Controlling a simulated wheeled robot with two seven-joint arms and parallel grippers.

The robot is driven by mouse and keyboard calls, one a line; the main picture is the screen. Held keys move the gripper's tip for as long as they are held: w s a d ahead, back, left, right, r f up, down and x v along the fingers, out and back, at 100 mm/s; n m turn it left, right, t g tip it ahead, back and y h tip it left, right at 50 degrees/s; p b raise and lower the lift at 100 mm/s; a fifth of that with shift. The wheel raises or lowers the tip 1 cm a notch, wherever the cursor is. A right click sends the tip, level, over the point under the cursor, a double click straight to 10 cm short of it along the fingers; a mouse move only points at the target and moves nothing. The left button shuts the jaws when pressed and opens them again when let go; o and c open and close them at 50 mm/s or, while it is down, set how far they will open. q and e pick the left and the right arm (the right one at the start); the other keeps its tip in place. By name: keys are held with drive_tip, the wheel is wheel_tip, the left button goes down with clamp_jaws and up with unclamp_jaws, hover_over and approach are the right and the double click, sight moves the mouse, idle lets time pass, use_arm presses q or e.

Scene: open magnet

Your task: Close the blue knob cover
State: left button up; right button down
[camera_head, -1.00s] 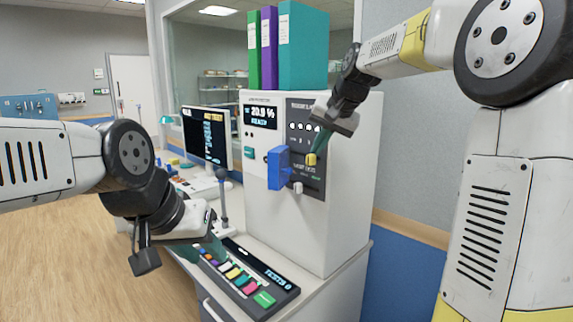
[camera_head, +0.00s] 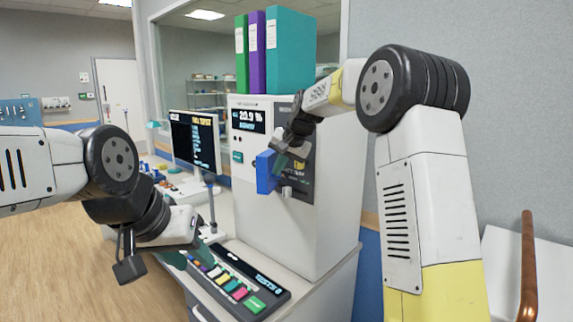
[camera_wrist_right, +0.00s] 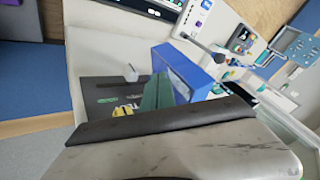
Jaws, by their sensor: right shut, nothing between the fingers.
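The blue knob cover (camera_head: 266,172) stands out from the front panel of the white machine, swung open. It also shows in the right wrist view (camera_wrist_right: 187,72). My right gripper (camera_head: 283,164) is shut and empty, with its green fingertips (camera_wrist_right: 157,92) close beside the cover, on the panel side. I cannot tell whether they touch it. A yellow knob (camera_wrist_right: 122,112) shows on the dark panel, partly hidden by the gripper. My left gripper (camera_head: 178,259) hangs low at the left, by the keypad's edge, away from the cover; its jaw opening is unclear.
The white machine (camera_head: 322,225) stands on a counter with binders (camera_head: 290,50) on top. A keypad with coloured buttons (camera_head: 240,285) lies in front. A monitor (camera_head: 195,140) stands to its left. A small white knob (camera_head: 287,191) sits below the cover.

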drive_tip(key=shift+w+a, duration=0.25)
drive_tip(key=shift+a, duration=0.3)
drive_tip(key=shift+a, duration=0.1)
